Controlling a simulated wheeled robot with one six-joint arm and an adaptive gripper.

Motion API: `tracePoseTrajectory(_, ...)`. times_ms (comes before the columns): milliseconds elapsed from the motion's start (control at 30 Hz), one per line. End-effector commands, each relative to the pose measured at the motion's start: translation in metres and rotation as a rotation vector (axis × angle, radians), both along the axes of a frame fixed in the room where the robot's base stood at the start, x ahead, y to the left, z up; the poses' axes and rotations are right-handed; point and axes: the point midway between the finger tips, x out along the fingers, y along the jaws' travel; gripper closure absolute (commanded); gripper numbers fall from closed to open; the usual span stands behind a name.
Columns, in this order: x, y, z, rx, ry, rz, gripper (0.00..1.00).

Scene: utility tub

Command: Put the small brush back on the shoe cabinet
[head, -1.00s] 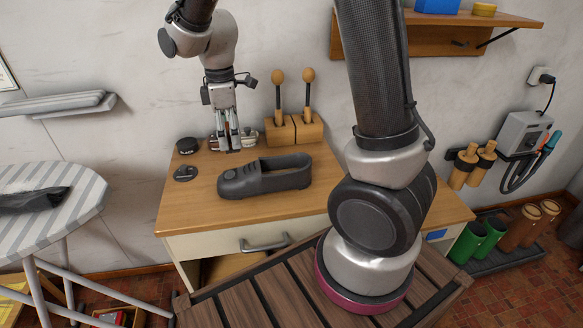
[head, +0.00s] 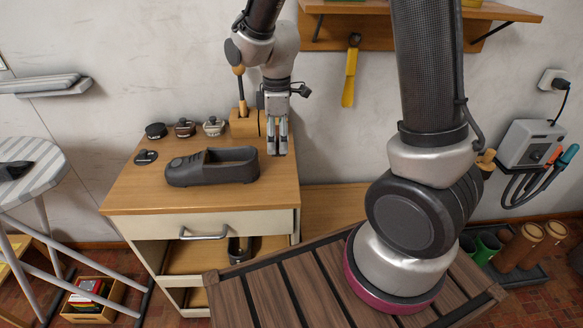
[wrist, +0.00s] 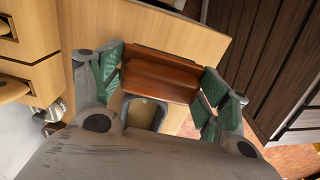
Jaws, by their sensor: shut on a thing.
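The small brush (wrist: 158,76), a reddish-brown wooden block, is clamped between the green finger pads in the wrist view. My gripper (head: 278,152) is shut on it over the right end of the shoe cabinet (head: 135,197). The cabinet has a light wooden top and a pale drawer front. In the head view the fingers mostly hide the brush. I cannot tell whether it touches the wood. The cabinet top also shows beneath the brush in the wrist view (wrist: 205,42).
A dark shoe (head: 195,178) lies left of my gripper. Black and metallic small items (head: 185,127) stand along the back, beside a wooden brush holder (head: 243,124). A slatted bench (head: 255,300) is in front. The cabinet top's front strip is clear.

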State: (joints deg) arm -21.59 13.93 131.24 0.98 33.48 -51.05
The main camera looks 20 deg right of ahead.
Motion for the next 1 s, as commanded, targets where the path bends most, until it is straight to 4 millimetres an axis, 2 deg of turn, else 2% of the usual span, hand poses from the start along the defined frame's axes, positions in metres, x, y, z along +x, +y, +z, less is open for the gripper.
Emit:
tracePoseTrajectory(100, 0.0, 0.0, -0.025, -0.001, 0.003, 0.001, 0.54)
tracePoseTrajectory(500, 0.0, 0.0, -0.078, -0.001, 0.001, 0.001, 0.54)
tracePoseTrajectory(600, 0.0, 0.0, -0.085, 0.0, -0.001, 0.001, 0.54)
tracePoseTrajectory(933, 0.0, 0.0, -0.087, 0.001, -0.001, 0.001, 0.54)
tracePoseTrajectory(967, 0.001, 0.0, -0.087, 0.001, -0.001, 0.001, 0.21)
tracePoseTrajectory(1000, 0.001, 0.0, -0.087, 0.0, -0.002, 0.001, 0.14)
